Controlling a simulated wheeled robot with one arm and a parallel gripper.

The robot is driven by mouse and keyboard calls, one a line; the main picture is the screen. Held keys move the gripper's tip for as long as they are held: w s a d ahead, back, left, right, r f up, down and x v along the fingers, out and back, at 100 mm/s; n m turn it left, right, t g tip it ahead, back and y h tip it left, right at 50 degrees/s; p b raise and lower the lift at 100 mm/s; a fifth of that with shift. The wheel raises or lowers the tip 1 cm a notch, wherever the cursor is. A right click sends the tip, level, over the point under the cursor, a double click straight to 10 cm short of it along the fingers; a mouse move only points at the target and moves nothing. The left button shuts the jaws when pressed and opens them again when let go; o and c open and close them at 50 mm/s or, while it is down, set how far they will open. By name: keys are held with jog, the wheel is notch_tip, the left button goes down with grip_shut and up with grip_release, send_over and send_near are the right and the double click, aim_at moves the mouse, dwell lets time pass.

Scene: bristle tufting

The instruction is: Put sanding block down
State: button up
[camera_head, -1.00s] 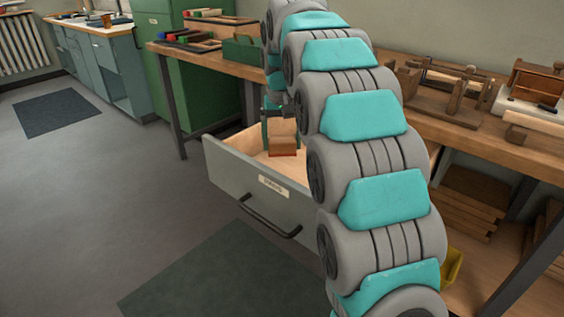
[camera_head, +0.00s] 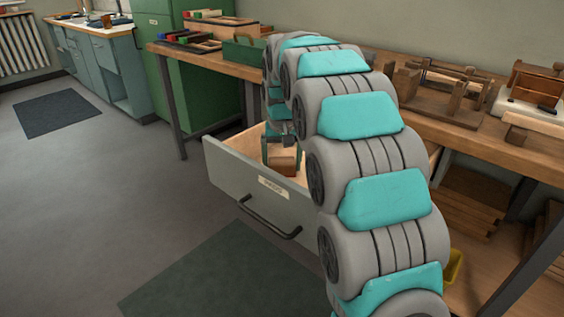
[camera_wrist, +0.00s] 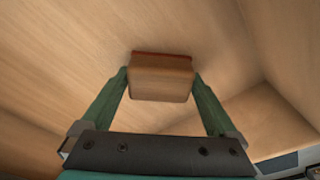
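The sanding block (camera_head: 283,166) is a small brown wooden block. In the wrist view the sanding block (camera_wrist: 160,80) has a thin reddish layer along its far edge. My gripper (camera_head: 281,158) reaches down into the open drawer (camera_head: 232,177). Its two green fingers lie against opposite sides of the block in the wrist view (camera_wrist: 161,78), so it is shut on the block. The block is inside the drawer, over the pale wooden floor. I cannot tell whether it touches that floor.
The drawer has a grey labelled front with a dark handle (camera_head: 268,218). The workbench (camera_head: 228,66) above carries trays and wooden fixtures (camera_head: 445,95). A green cabinet (camera_head: 165,60) stands at the back left.

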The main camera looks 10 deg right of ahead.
aim_at(283, 164)
jog(key=shift+o, duration=0.2)
notch_tip(283, 164, up, 12)
jog(key=s, duration=0.1)
jog(key=shift+s+r, duration=0.15)
jog(key=shift+s, duration=0.1)
dwell(0.3)
